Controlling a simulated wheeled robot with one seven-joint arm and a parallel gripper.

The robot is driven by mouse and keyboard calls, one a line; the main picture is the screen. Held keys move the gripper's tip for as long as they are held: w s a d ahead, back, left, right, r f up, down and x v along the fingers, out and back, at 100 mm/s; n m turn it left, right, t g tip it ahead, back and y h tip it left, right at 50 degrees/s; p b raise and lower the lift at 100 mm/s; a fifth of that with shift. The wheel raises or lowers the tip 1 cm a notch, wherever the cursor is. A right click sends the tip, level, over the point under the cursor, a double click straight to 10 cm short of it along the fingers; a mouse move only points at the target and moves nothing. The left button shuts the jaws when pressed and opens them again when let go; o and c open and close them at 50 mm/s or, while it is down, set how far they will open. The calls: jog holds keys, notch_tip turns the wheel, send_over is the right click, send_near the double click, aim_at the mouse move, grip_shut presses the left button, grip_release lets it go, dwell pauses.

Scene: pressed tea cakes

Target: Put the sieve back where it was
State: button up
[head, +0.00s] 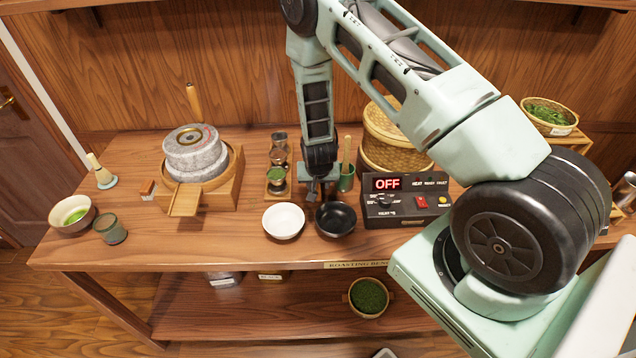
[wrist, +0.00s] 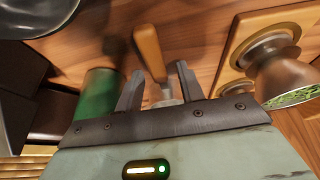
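My gripper (head: 318,190) is low over the bench, just behind the white bowl and the black bowl. In the wrist view its two fingers (wrist: 158,82) stand apart, with visible gaps beside what lies between them. A tool with an orange wooden handle (wrist: 147,48) and a pale metal part (wrist: 165,97) shows there. It may be the sieve; its head is hidden behind the gripper body, and I cannot tell whether the fingers touch it. In the head view the gripper covers this tool.
A green cup (head: 346,182) with a wooden handle upright stands close right of my gripper. A small stand (head: 278,188) is close left. The white bowl (head: 284,222) and black bowl (head: 336,220) sit in front. A control box (head: 405,203) and stone mill (head: 195,155) flank them.

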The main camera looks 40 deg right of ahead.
jog(key=shift+r, duration=0.25)
jog(key=b+v, duration=0.2)
jog(key=v, duration=1)
jog(key=s+a+r+n+g+y, duration=0.1)
jog(key=s+a+r+n+y, duration=0.25)
jog(key=a, duration=0.55)
jog(key=s+a+r+n+g+y, duration=0.1)
jog(key=s+a+r+n, duration=0.1)
jog(key=s+a+r, duration=0.5)
jog(key=s+a+r+n, duration=0.2)
jog(key=s+r+n, duration=0.1)
jog(key=s, duration=0.2)
jog(key=s+a+r+n+g+h, duration=0.1)
jog(key=s+a+r+n, duration=0.1)
jog(key=s, duration=0.3)
jog(key=s+a+r+n, duration=0.3)
jog(key=s+a+n, duration=0.1)
jog(key=s, duration=0.2)
jog(key=shift+r+g, duration=0.35)
jog(key=shift+g, duration=0.05)
jog(key=shift+s, duration=0.1)
